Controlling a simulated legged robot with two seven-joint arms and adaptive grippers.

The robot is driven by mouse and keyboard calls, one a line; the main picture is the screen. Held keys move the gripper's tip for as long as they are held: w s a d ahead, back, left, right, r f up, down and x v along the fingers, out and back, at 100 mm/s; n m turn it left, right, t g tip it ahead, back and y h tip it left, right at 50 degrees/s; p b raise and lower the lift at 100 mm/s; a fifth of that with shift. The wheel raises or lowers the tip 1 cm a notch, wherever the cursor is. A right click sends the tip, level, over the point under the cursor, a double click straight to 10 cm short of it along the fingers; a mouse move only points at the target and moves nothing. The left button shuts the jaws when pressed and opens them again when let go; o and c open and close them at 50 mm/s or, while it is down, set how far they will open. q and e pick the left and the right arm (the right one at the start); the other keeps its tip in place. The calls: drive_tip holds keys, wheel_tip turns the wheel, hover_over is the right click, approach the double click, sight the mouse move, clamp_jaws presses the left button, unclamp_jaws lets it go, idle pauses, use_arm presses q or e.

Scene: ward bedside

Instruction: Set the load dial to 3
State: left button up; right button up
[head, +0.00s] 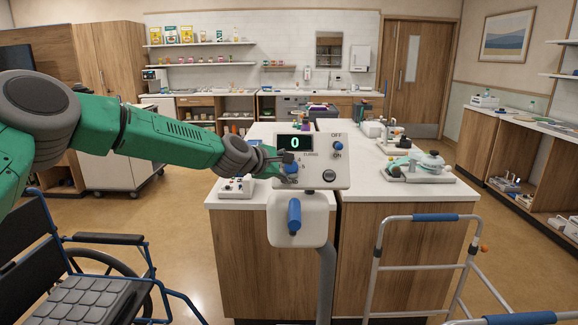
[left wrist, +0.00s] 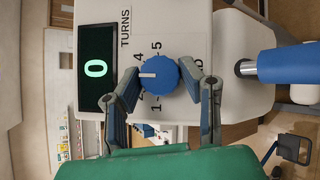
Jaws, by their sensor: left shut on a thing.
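The blue load dial (head: 292,169) is on the front of a white control box (head: 320,176). In the left wrist view the dial (left wrist: 163,76) shows a white pointer mark directed left in the picture, between the printed 4 and 2. The 3 is not readable there, near a finger. The display (head: 294,143) reads 0, and it also reads 0 in the left wrist view (left wrist: 96,68). My left gripper (head: 283,164) is shut on the dial, with one finger on either side of it (left wrist: 168,80). My right gripper is not in view.
A blue handle (head: 294,215) is below. A wheelchair (head: 85,270) stands at left, a walker (head: 430,250) at right. Counters stand behind the box.

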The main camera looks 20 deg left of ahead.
use_arm(q)
drive_tip(key=shift+f, duration=0.15)
drive_tip(key=o, duration=1.1)
drive_tip(key=shift+o, duration=0.2)
drive_tip(key=shift+w, duration=0.1)
drive_tip(key=shift+s+a+r, duration=0.15)
drive_tip(key=shift+s+r, duration=0.1)
drive_tip(key=shift+s, duration=0.05)
drive_tip(key=v, duration=1.1)
drive_tip(key=shift+a+f, duration=0.1)
